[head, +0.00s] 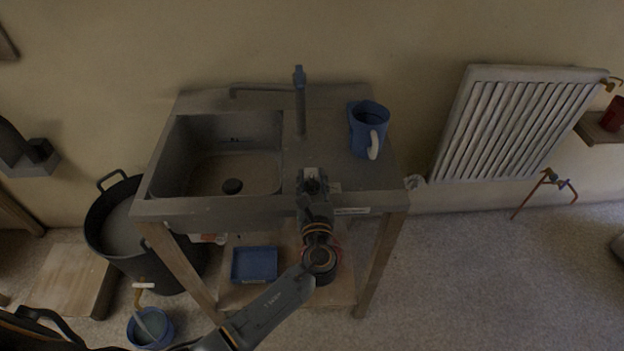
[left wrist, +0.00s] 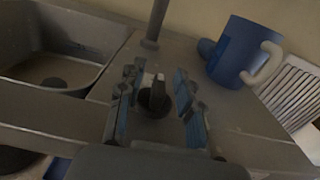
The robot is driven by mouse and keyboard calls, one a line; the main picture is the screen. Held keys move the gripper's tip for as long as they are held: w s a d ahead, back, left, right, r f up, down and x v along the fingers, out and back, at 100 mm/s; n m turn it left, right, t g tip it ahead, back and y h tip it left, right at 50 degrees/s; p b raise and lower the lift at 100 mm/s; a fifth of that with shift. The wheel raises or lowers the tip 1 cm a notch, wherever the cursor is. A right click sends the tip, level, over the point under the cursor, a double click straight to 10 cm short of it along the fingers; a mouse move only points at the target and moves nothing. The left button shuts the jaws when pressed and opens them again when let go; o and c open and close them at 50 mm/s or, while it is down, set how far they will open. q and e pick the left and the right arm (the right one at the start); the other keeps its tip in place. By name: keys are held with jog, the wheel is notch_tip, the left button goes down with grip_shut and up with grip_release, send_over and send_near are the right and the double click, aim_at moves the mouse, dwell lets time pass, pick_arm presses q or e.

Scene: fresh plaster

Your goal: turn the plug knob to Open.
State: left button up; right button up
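The plug knob (left wrist: 155,98) is a small dark knob on the flat grey counter of the sink unit, right of the basin, with a small white mark behind it. In the left wrist view it lies between the two blue-padded fingers of my left gripper (left wrist: 155,103). The fingers are spread, with gaps on both sides of the knob. In the head view my left gripper (head: 312,182) is over the counter's front part and largely hides the knob. Lettering by the knob is not readable. The dark round drain plug (head: 232,186) sits in the basin. My right gripper is not in view.
A grey tap (head: 300,108) stands behind the knob. A blue jug (head: 368,130) with a white handle stands on the counter to the right. The sink basin (head: 180,145) is left. A blue tray (head: 254,264) lies on the shelf below. A radiator (head: 515,122) is farther right.

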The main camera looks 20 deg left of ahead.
pick_arm(q)
jog(key=v, duration=1.2)
dwell(0.3)
jog(key=s+a+f+n+g+h, duration=0.1)
jog(key=s+a+f+n+g, duration=0.2)
jog(key=f, duration=0.9)
jog(key=s+a+f+n+g+h, duration=0.1)
jog(key=s+f+n+g, duration=0.35)
jog(key=f, duration=0.65)
jog(key=s+a+f+n+g+h, duration=0.25)
jog(key=s+f, duration=0.25)
jog(key=f, duration=0.7)
jog(key=s+a+f+n+g, duration=0.2)
jog(key=s+f+n, duration=0.3)
jog(key=s, duration=0.4)
jog(key=s+a+f+n+g+h, duration=0.1)
jog(key=s+f+n, duration=0.3)
jog(key=s+n, duration=0.4)
jog(key=s+a+f+n+g, duration=0.3)
jog(key=s+f+n, duration=0.2)
jog(key=s, duration=0.4)
jog(key=shift+s+a+f+n, duration=0.3)
jog(key=shift+s+f+n, duration=0.1)
jog(key=shift+n, duration=0.5)
